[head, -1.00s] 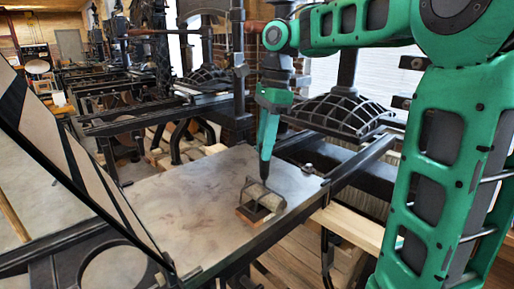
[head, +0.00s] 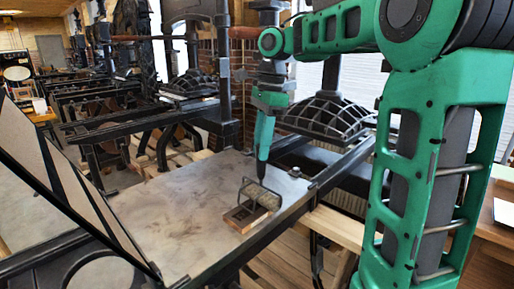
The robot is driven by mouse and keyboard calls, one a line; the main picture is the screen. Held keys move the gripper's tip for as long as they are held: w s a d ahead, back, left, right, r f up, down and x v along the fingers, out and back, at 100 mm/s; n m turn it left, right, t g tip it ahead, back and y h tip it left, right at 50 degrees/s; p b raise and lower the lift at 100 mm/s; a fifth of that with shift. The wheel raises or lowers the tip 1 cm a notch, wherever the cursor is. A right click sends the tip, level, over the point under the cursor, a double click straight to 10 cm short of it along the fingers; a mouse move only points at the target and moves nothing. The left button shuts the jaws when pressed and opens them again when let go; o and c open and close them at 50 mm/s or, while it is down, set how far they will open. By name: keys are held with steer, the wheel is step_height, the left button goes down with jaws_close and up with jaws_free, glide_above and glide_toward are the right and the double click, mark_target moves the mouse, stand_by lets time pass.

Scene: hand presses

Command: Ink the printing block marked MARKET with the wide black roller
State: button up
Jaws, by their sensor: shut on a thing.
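A printing block (head: 238,219), small and wooden-edged, lies on the grey metal press bed (head: 165,215), near the bed's right side. Its lettering is too small to read. The roller (head: 266,199), a dark grey cylinder in a thin metal frame, is over the far right part of the block; I cannot tell whether they touch. My gripper (head: 261,176) points down and is shut on the roller's frame. Its fingertips are narrow and dark, and the exact grip is hard to see.
Black rails (head: 330,180) border the bed on the right. A hinged frame (head: 75,190) leans up at the left. More presses stand behind, one with a ribbed black dome (head: 328,118). A wooden table (head: 490,240) shows at far right. Most of the bed is bare.

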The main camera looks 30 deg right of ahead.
steer(key=s+a, duration=0.3)
steer(key=a, duration=0.6)
steer(key=shift+a, duration=0.25)
stand_by(0.9)
steer(key=shift+r, duration=0.1)
